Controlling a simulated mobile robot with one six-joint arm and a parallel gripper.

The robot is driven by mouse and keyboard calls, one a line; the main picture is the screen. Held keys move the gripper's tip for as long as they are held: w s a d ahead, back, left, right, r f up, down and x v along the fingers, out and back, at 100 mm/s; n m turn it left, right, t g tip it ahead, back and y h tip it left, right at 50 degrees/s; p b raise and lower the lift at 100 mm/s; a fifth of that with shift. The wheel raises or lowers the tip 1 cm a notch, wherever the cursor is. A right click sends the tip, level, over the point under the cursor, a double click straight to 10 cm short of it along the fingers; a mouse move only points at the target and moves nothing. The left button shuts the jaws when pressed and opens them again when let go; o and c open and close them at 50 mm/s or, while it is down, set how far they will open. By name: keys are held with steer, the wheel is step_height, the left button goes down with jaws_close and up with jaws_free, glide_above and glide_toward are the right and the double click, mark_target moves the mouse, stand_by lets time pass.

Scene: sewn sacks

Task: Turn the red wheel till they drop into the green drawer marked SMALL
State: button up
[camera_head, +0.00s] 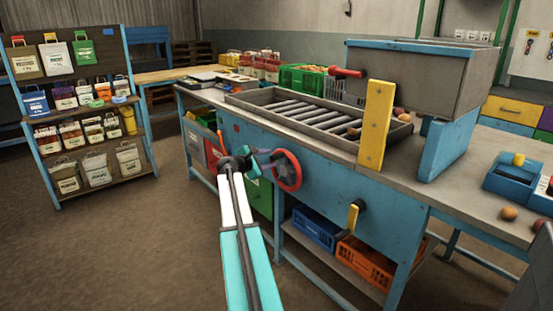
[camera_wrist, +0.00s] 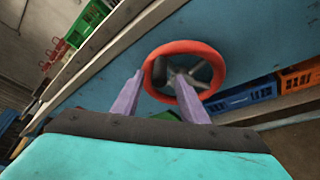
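The red wheel (camera_head: 297,172) is on the blue side of the sorting bench, and its red rim shows in the wrist view (camera_wrist: 222,72). My gripper (camera_head: 258,160) is just left of it. In the wrist view my gripper's fingers (camera_wrist: 160,88) are apart, with the wheel's left rim and a dark knob (camera_wrist: 158,70) between or behind them; I cannot tell if they touch. A green panel (camera_head: 260,198) shows below the wheel, partly hidden by my arm; no SMALL mark is legible. Several round brown items (camera_head: 398,112) lie near the right end of the roller bed (camera_head: 300,113).
A yellow paddle (camera_head: 375,125) and a grey hopper (camera_head: 415,75) stand on the bench. A yellow handle (camera_head: 354,214) juts from its side. Blue (camera_head: 316,228) and orange (camera_head: 366,262) crates sit below. A shelf of bags (camera_head: 85,110) is left. Floor between is clear.

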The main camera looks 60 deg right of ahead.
mark_target(276, 157)
steer(key=shift+x, duration=3.1)
jaws_close()
